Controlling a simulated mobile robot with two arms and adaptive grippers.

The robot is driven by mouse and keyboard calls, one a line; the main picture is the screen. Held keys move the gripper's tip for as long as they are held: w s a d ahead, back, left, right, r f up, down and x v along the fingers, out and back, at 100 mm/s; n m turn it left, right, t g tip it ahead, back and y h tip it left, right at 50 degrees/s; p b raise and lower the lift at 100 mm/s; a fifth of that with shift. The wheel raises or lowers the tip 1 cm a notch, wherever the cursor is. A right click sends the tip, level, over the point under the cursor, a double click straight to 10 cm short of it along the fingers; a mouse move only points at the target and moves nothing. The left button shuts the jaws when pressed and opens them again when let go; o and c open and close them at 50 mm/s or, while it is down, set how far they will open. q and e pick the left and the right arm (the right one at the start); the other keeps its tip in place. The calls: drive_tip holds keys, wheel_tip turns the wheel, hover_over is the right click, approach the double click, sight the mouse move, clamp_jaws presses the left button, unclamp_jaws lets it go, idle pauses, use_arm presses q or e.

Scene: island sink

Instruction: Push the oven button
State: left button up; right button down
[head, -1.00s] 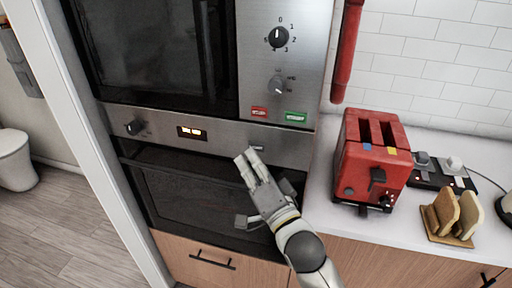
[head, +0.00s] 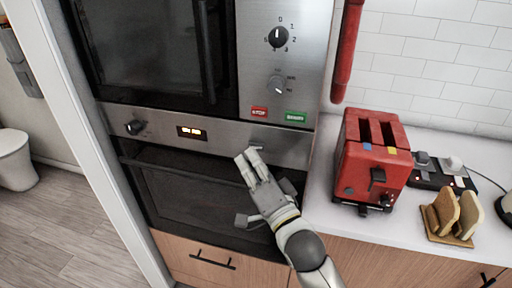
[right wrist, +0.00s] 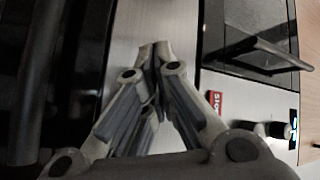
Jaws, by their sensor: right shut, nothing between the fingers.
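The oven's steel control strip (head: 222,140) runs below the microwave, with a dark knob (head: 134,127) at its left and a lit display (head: 191,133). A small button-like piece (head: 257,148) shows at the strip's right part, just above my fingertips. My right gripper (head: 245,157) is shut and empty, its tips near the strip's lower edge. I cannot tell whether they touch it. In the right wrist view the closed fingers (right wrist: 153,52) point along a steel surface. My left gripper is not in view.
The microwave above has a red STOP button (head: 259,111), a green button (head: 295,117) and two dials. It also shows in the right wrist view with its red button (right wrist: 215,103). A red toaster (head: 372,160) and a toast rack (head: 447,222) stand on the counter at right.

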idle(0.4)
drive_tip(key=shift+w+d, duration=0.15)
drive_tip(key=shift+w, duration=0.35)
idle(0.3)
drive_tip(key=shift+s+p, duration=0.1)
drive_tip(key=shift+p, duration=0.2)
drive_tip(key=shift+s, duration=0.4)
drive_tip(key=shift+a, duration=0.2)
drive_tip(key=s+a+p, duration=0.1)
drive_tip(key=s+p, duration=0.1)
drive_tip(key=s, duration=0.3)
drive_tip(key=shift+s+a, duration=0.4)
